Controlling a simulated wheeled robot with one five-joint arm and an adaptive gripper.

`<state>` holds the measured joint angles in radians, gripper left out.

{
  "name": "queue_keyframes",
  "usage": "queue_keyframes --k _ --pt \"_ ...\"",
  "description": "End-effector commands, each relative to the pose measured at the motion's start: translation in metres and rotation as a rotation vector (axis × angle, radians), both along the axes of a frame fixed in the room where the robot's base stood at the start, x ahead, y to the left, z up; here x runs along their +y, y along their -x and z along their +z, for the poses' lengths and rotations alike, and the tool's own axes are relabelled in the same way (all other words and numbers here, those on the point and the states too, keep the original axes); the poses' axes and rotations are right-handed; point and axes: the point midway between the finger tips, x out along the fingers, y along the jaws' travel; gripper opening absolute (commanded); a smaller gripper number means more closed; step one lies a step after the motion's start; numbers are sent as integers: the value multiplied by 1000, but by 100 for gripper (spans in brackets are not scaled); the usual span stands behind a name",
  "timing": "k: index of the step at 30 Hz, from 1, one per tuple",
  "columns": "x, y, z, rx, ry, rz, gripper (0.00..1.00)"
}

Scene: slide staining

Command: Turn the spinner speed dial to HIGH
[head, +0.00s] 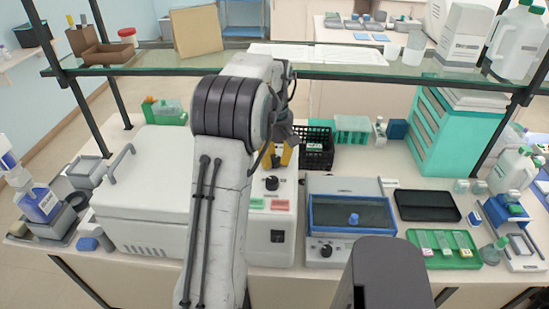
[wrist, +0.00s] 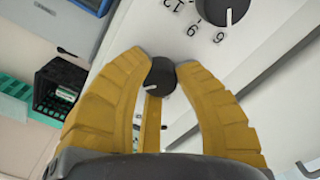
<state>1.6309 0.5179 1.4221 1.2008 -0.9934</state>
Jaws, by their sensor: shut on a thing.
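The spinner is the large white machine (head: 150,200) at left centre in the head view, with a control panel at its right side. My gripper (head: 284,155) is over the back of that panel; its yellow fingers show beside my arm. In the wrist view my gripper (wrist: 160,80) is shut on a small black knob (wrist: 161,72), one finger on each side. The knob has a short white mark on its left side. Its speed labels are not readable, being hidden or out of view. A larger black dial (wrist: 222,8) with numbers sits apart from it.
Another black dial (head: 271,183) and red and green labels (head: 270,204) show on the panel. A blue-framed device (head: 350,215) stands to the right. A black basket (head: 316,150) is behind, near my gripper. A glass shelf (head: 350,73) crosses above the bench.

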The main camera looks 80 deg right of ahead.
Motion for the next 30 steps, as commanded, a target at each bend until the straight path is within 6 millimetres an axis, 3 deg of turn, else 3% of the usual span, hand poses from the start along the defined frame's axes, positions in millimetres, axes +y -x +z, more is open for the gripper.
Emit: queue_keyframes --k 12,13,21,30 --pt "2 0 -3 -1 -9 -7 0" --pt "2 0 -3 -1 -9 -7 33" --pt "1 0 -1 0 -4 -6 57" --pt "0 0 1 -1 -1 -5 57"
